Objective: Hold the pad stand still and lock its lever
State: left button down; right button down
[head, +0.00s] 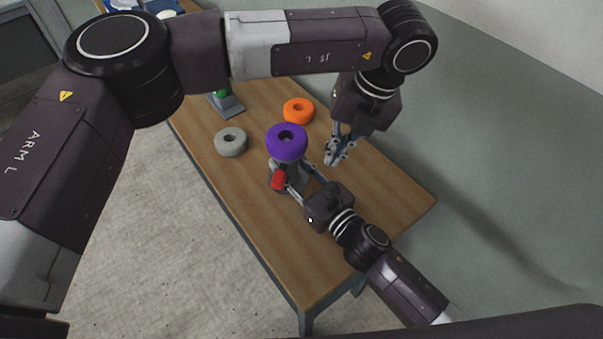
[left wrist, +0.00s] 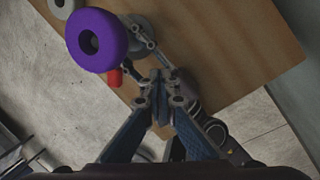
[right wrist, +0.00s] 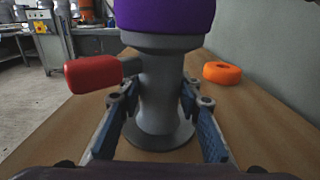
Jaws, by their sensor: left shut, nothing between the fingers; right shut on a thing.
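The pad stand (right wrist: 160,95) is a grey post on a round flared foot, upright on the table, with a purple ring pad (head: 287,142) on top. Its lever has a red handle (right wrist: 95,74) that sticks out sideways to the left in the right wrist view; it also shows in the head view (head: 279,179). My right gripper (right wrist: 160,88) is shut on the stand's post, one finger on each side. My left gripper (head: 332,160) is shut and empty above the table, to the right of the pad and apart from it. The lever's pivot is partly hidden.
A grey ring (head: 231,142) and an orange ring (head: 298,110) lie on the wooden table (head: 375,205) near the stand. A green-topped grey object (head: 226,102) stands farther back. A wall (head: 480,130) runs along the table's right side. The table's near end is clear.

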aim_at(280, 176)
jog(key=shift+w+r, duration=0.2)
jog(key=shift+a, duration=0.1)
jog(key=shift+r, duration=0.15)
pick_arm(q)
jog(key=a+r+n, duration=0.1)
jog(key=n, duration=0.4)
jog(key=s+a+r+n+y, duration=0.1)
jog(key=n, duration=0.4)
jog(key=s+a+r+n, duration=0.1)
jog(key=r+n, duration=0.1)
jog(key=n, duration=0.4)
jog(key=shift+s, duration=0.1)
jog(key=x, duration=1)
jog(key=shift+a+r, duration=0.1)
jog(key=shift+a, duration=0.15)
